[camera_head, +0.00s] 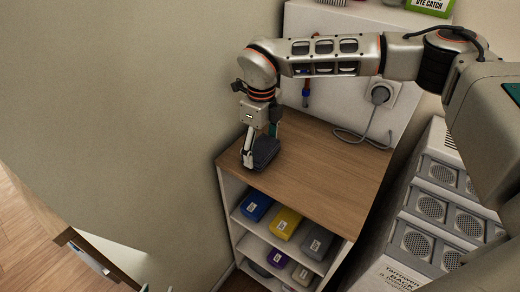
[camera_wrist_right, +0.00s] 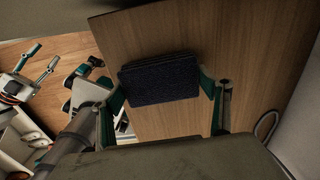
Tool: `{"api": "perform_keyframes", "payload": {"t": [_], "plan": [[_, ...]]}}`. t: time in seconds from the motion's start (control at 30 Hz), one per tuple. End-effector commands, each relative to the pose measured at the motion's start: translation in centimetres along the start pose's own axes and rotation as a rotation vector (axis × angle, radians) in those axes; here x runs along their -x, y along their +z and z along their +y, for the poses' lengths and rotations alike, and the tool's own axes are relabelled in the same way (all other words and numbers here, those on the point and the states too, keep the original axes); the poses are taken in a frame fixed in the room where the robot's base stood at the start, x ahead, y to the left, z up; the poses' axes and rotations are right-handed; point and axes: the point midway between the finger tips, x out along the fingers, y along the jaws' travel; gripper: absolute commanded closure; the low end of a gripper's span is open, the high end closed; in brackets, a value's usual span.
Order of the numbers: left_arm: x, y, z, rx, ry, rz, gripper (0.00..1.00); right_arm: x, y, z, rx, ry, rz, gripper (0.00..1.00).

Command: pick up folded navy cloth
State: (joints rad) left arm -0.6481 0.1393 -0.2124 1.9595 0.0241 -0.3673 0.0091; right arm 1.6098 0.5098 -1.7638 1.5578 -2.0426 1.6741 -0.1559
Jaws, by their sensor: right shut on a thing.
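The folded navy cloth (camera_head: 266,153) is at the left end of the wooden top of the shelf unit (camera_head: 318,172). In the right wrist view the cloth (camera_wrist_right: 160,80) is a dark, layered bundle between the two teal-edged fingers. My right gripper (camera_head: 257,157) points down and is shut on the cloth, a finger on each side. It also shows in the right wrist view (camera_wrist_right: 164,86). I cannot tell whether the cloth touches the top. My left gripper (camera_wrist_right: 47,56) shows in the right wrist view, fingers apart and empty, away from the cloth.
A wall socket with a cable (camera_head: 380,95) is behind. Grey vented boxes (camera_head: 432,210) stand to the right. The rest of the top is clear.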

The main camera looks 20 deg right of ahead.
Motion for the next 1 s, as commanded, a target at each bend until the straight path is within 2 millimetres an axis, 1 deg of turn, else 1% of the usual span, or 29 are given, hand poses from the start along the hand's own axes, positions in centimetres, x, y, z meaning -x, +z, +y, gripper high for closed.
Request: {"api": "perform_keyframes", "payload": {"t": [0.17, 0.3, 0.37, 0.4, 0.43, 0.57, 0.67, 0.8, 1.0], "plan": [[-0.2, 0.4, 0.1, 0.000, 0.000, -0.002, 0.60, 2.5, 0.1, 0.0, 0.000, -0.001, -0.003, 0.45], [-0.3, 0.7, 0.1, 0.000, 0.001, -0.003, 0.60, 5.5, 0.1, -0.1, 0.000, -0.002, -0.005, 0.45], [-0.4, 0.8, 0.1, 0.001, 0.001, -0.003, 0.60, 6.6, -0.1, -0.1, -0.001, -0.002, -0.003, 0.45], [-0.5, 0.9, 0.2, 0.001, 0.001, -0.003, 0.60, 6.1, -1.3, -0.1, 0.000, 0.001, 0.002, 0.45], [-0.5, 0.9, 0.2, 0.001, 0.001, -0.003, 0.60, 6.1, -1.9, -0.1, 0.000, 0.001, 0.001, 0.45], [-0.7, 1.3, 0.2, 0.001, 0.001, -0.004, 0.60, 6.1, -4.6, 0.0, 0.000, 0.001, -0.001, 0.45], [-0.8, 1.6, 0.3, 0.001, 0.002, -0.005, 0.60, 6.1, -7.1, 0.1, 0.000, 0.002, -0.001, 0.45], [-1.0, 2.0, 0.4, 0.002, 0.002, -0.006, 0.60, 6.1, -10.9, 0.2, -0.002, 0.002, -0.001, 0.45], [-1.2, 2.5, 0.5, 0.002, 0.003, -0.008, 0.60, 6.1, -15.5, 0.4, -0.002, 0.001, -0.001, 0.45]]}}
